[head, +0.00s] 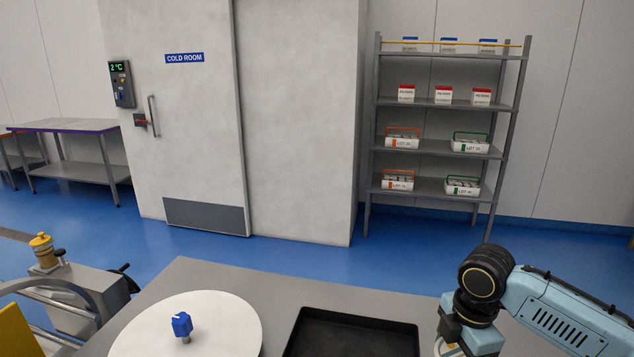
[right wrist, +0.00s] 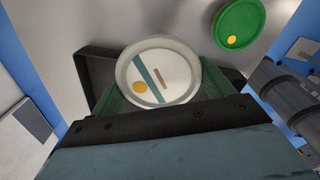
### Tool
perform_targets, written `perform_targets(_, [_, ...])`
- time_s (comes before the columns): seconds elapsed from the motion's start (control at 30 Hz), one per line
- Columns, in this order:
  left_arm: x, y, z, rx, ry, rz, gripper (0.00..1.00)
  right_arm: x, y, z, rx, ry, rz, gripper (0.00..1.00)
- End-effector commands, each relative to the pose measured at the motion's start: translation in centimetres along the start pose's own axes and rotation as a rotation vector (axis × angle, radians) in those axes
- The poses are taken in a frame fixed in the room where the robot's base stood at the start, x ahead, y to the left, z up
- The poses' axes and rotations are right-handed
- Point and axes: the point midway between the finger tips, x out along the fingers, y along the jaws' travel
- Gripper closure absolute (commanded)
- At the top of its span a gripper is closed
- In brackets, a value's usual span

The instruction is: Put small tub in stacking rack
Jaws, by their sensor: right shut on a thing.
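A small round tub (right wrist: 158,72) with a pale rim shows in the right wrist view. Its top is white with a teal stripe, a yellow dot and a small tan mark. My right gripper (right wrist: 160,88) is shut on it, with a green finger at each side. In the head view the gripper's fingers and the tub are below the picture's edge; only my right arm shows. My left gripper is in neither view. I cannot tell which thing is the stacking rack.
A black tray (head: 350,316) lies on the grey table (head: 225,278), left of my right arm. A white disc (head: 228,320) with a blue knob is beside it. A green round lid (right wrist: 238,22) is near the held tub. A shelf unit (head: 440,104) stands at the wall.

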Motion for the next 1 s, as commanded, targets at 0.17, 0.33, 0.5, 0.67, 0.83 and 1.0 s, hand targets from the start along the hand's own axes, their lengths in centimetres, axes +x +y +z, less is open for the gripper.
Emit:
perform_targets(0.17, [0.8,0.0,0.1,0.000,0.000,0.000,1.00,-0.5,-0.2,-1.1,0.281,0.001,0.003,0.53])
perform_targets(0.33, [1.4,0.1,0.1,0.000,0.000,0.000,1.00,-1.0,-0.6,-2.0,0.556,0.002,0.002,0.53])
perform_targets(0.5, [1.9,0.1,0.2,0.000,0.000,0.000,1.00,-1.4,-1.1,-2.9,0.832,-0.001,0.001,0.53])
perform_targets(0.67, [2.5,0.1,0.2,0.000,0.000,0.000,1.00,-1.8,-1.6,-3.7,1.090,-0.006,-0.001,0.53])
perform_targets(0.83, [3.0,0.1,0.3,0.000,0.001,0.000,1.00,-2.1,-2.3,-4.4,1.359,-0.014,-0.001,0.53])
perform_targets(1.0, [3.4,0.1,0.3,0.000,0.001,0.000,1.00,-2.4,-2.8,-5.0,1.573,-0.022,0.000,0.53])
